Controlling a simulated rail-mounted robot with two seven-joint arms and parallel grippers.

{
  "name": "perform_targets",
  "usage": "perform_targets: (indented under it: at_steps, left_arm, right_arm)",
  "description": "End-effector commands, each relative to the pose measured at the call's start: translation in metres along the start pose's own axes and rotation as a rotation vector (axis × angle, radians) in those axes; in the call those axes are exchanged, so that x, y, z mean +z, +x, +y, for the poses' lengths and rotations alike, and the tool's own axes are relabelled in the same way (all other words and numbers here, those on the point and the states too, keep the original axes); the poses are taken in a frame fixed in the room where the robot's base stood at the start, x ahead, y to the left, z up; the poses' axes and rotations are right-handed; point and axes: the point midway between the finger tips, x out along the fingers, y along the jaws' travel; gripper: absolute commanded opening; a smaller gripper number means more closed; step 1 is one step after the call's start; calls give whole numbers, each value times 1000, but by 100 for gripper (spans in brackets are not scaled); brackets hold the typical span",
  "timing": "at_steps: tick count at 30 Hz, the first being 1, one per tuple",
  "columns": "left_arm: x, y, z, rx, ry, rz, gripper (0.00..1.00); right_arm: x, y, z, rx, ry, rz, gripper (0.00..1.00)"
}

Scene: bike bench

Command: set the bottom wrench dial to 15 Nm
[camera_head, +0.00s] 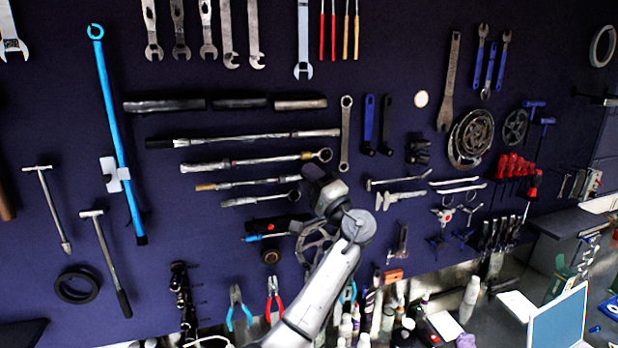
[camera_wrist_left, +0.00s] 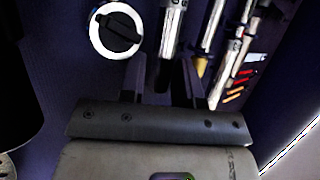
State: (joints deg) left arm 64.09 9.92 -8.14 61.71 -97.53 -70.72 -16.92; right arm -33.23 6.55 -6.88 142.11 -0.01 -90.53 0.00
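Several torque wrenches hang level on the dark wall in the head view; the bottom wrench (camera_head: 260,199) is the lowest, its right end close to my left gripper (camera_head: 313,178). In the left wrist view, my left gripper (camera_wrist_left: 162,75) has its two dark fingers apart, with nothing clearly held between them. A silver wrench shaft (camera_wrist_left: 172,28) runs down towards the gap between the fingers; whether it lies between them or behind them I cannot tell. A black round knob in a white ring (camera_wrist_left: 116,31) is just left of that shaft. No scale reading is legible. My right gripper is not in view.
More wrench shafts (camera_wrist_left: 238,50) lie to the right in the left wrist view. A chainring (camera_head: 315,243) hangs behind my left arm, and pliers (camera_head: 273,297) hang below. Bottles (camera_head: 468,299) and a laptop (camera_head: 556,322) stand on the bench at lower right.

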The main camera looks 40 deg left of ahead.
Motion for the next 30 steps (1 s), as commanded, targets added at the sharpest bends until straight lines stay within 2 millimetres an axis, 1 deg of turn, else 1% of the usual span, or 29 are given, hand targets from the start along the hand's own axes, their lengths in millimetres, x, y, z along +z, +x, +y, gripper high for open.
perform_targets:
  at_steps: [5,9,15,18,21,24,30]
  left_arm:
    - [0,-27,3,2,-2,2,30]
    - [0,-56,3,1,-2,2,30]
    - [0,-94,2,1,0,3,30]
    - [0,-108,2,1,0,1,30]
    - [0,-120,1,1,0,2,30]
    - [0,-128,1,1,0,1,30]
    - [0,-134,1,0,1,0,30]
  right_arm:
    - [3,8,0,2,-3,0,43]
    - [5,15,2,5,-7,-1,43]
    - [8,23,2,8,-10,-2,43]
    - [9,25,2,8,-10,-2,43]
    - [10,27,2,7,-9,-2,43]
    - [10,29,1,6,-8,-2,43]
    - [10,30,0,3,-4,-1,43]
